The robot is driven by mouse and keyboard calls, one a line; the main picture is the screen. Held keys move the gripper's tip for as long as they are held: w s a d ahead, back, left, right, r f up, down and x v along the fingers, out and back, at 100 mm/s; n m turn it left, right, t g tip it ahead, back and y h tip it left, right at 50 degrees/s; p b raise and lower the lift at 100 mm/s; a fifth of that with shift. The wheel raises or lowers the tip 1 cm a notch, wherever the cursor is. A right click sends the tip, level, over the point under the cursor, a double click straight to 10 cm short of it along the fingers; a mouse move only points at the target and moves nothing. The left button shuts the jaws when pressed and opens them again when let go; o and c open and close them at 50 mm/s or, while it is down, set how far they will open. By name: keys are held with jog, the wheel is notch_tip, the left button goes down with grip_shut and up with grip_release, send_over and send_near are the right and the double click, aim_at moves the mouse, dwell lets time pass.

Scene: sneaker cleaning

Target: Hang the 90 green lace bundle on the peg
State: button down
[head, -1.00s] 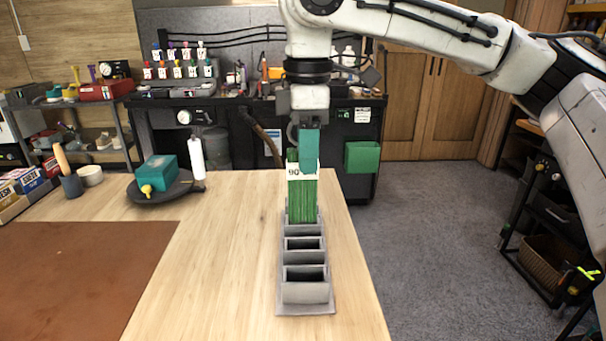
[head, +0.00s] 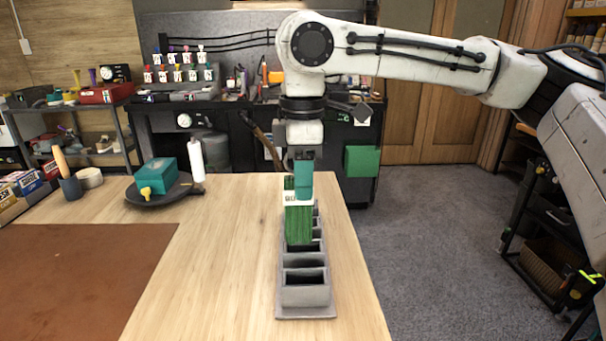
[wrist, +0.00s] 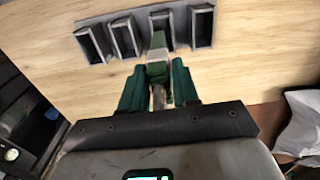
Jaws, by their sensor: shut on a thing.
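The green lace bundle (head: 299,225) hangs upright in my gripper (head: 299,176), its white label partly showing a "90". In the wrist view the bundle (wrist: 158,42) stands out beyond the teal fingers of my gripper (wrist: 160,84), which are closed on it. The rack (wrist: 110,55) also shows at the top of the wrist view. I cannot tell whether the bundle's lower end touches the rack. I cannot make out a peg.
A black round plate (head: 160,190) with a teal box (head: 157,175) and a white bottle (head: 197,160) stand at the table's back left. A brown mat (head: 80,280) covers the front left. Bare wood (head: 220,250) lies left of the rack.

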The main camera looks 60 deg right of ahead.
jog(key=c, duration=0.8)
grip_release()
notch_tip(320, 180, up, 13)
jog(key=shift+f+p, duration=0.1)
jog(key=shift+p, duration=0.85)
